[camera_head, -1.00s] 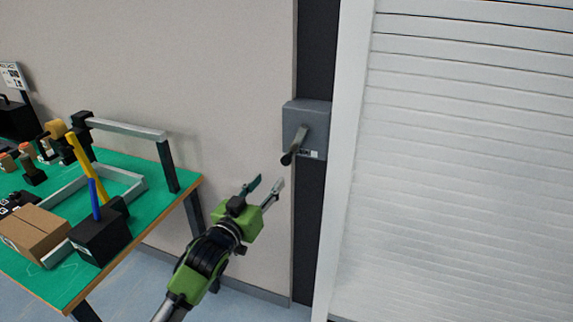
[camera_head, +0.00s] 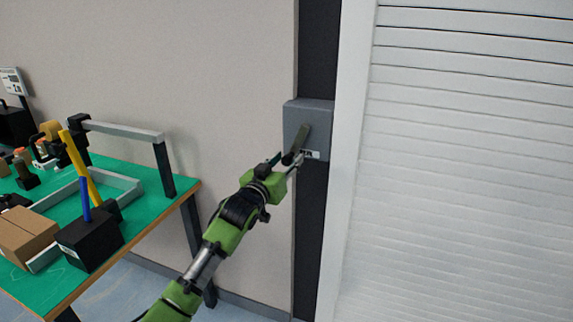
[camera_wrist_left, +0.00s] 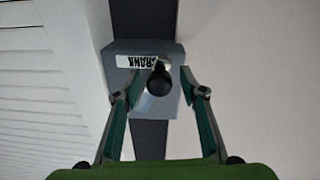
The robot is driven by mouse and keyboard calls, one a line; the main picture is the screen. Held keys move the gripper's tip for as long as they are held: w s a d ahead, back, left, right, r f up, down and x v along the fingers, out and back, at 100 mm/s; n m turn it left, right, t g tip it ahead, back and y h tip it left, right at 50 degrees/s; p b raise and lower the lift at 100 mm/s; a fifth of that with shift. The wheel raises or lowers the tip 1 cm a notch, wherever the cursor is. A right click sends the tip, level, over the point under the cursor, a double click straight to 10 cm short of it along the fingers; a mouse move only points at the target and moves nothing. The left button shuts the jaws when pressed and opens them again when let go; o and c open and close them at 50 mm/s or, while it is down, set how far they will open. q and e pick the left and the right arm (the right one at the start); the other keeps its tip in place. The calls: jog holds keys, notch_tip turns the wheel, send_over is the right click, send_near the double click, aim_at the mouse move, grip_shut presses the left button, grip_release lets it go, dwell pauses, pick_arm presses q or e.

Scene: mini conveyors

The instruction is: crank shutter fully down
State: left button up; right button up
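The white slatted shutter (camera_head: 465,170) fills the right side of the head view. A grey crank box (camera_head: 317,118) is mounted on the dark post left of it. Its crank arm (camera_head: 300,138) slants down to a dark handle knob (camera_head: 288,158). In the left wrist view the knob (camera_wrist_left: 159,80) shows end-on in front of the box, under a "CRANK" label (camera_wrist_left: 143,61). My left gripper (camera_head: 285,160) is at the handle. In the wrist view its fingers (camera_wrist_left: 160,92) are open on either side of the knob, with gaps visible. My right gripper is not in view.
A green-topped workbench (camera_head: 150,200) stands at the left. It holds a cardboard box (camera_head: 25,238), a black holder (camera_head: 90,240) with blue and yellow tools, and a metal frame. The wall between bench and post is bare.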

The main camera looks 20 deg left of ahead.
pick_arm(q)
grip_shut()
jog(key=shift+d, duration=0.1)
jog(key=d+n+p, duration=0.5)
jog(key=d+n, duration=0.1)
jog(key=n, duration=0.3)
dwell(0.6)
jog(key=shift+s+d+r, duration=0.1)
grip_release()
